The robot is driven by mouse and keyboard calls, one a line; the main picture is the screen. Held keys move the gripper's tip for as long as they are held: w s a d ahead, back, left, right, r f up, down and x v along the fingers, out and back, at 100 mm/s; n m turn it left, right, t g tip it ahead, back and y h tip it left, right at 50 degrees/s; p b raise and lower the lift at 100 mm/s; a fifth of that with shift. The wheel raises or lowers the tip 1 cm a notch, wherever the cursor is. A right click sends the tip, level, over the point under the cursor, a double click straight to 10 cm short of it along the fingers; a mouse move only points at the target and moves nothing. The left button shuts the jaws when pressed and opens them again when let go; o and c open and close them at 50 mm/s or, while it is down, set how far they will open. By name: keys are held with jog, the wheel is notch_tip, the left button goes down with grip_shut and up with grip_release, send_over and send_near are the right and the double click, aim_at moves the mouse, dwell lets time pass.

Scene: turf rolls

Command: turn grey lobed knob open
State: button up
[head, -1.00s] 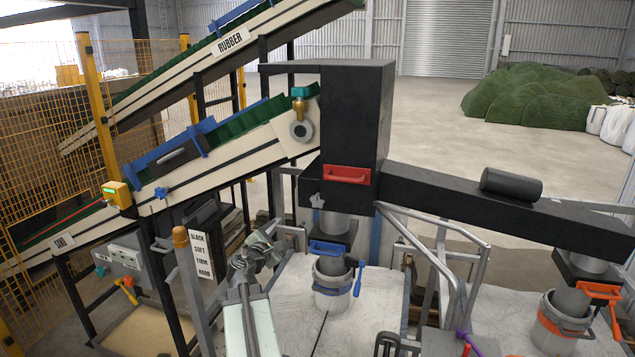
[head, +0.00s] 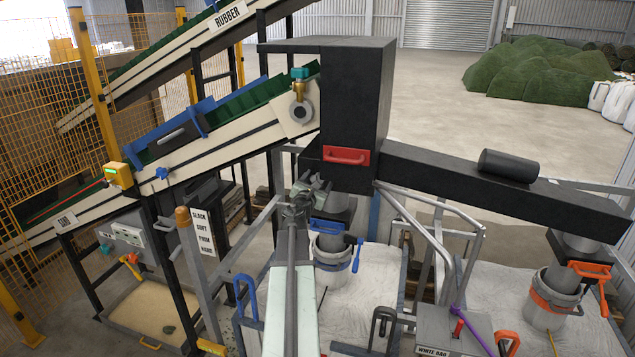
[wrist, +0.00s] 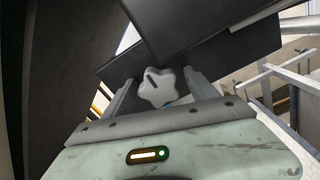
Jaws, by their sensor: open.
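The grey lobed knob (wrist: 158,88) shows in the middle of the wrist view, on the underside area of a black housing (wrist: 235,45). A short dark slot or mark runs along its face. My gripper (wrist: 162,78) is open, with one finger on each side of the knob and a gap showing at both sides. I cannot tell how deep the knob sits between the fingers. In the head view my gripper (head: 311,186) is at the lower left corner of the black housing (head: 352,105) and hides the knob.
A red handle (head: 346,156) is on the housing just above my gripper. A blue clamp lever (head: 328,227) and a bucket-like spout (head: 332,260) are close below right. A sloping conveyor (head: 215,135) is at left. Grey frame rails (head: 440,225) stand at right.

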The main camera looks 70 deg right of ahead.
jog(key=c, duration=1.3)
jog(key=shift+a, duration=0.15)
jog(key=shift+c, duration=0.5)
jog(key=shift+o, duration=0.2)
jog(key=shift+c, duration=0.2)
jog(key=m, duration=0.3)
jog(key=shift+w+r+m, duration=0.1)
jog(key=shift+m, duration=0.3)
jog(key=shift+o, duration=0.2)
jog(key=m, duration=0.5)
jog(key=shift+m, duration=0.3)
jog(key=m, duration=0.4)
jog(key=shift+r+m, duration=0.1)
jog(key=shift+m, duration=2.3)
